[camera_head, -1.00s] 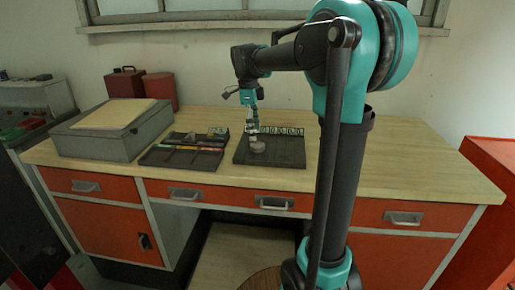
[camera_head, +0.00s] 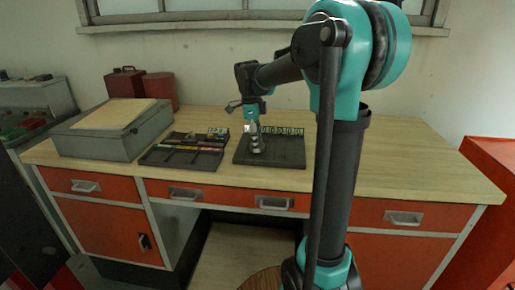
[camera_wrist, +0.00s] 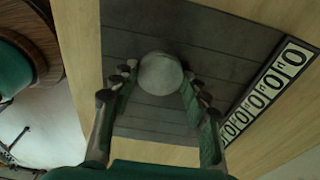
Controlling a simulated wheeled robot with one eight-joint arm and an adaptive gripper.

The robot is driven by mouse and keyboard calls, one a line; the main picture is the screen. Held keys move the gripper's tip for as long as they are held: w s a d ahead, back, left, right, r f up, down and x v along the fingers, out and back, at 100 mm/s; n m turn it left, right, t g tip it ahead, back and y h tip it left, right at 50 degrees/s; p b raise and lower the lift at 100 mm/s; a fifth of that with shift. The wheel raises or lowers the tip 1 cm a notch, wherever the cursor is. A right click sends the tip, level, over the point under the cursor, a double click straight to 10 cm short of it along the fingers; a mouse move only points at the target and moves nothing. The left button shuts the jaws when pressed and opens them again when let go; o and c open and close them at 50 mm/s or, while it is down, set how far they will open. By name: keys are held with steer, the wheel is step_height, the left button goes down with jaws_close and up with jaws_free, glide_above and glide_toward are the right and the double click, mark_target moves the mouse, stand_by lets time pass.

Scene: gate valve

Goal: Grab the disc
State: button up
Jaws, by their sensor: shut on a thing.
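The disc (camera_wrist: 160,73) is a round grey piece over the dark slatted board in the wrist view. It also shows small in the head view (camera_head: 257,148), on or just above the board. My gripper (camera_wrist: 157,80) has one finger on each side of the disc and is shut on it. My gripper also shows in the head view (camera_head: 255,136), pointing down over the board. Whether the disc touches the board cannot be told.
The dark board (camera_head: 285,153) lies on the wooden workbench (camera_head: 400,165), with a row of number tiles (camera_head: 282,130) at its back edge. A divided tray (camera_head: 182,158) with small items and a grey box (camera_head: 105,135) stand to the left. The bench's right side is clear.

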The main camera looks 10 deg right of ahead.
steer(key=c, duration=0.6)
steer(key=shift+c, duration=0.2)
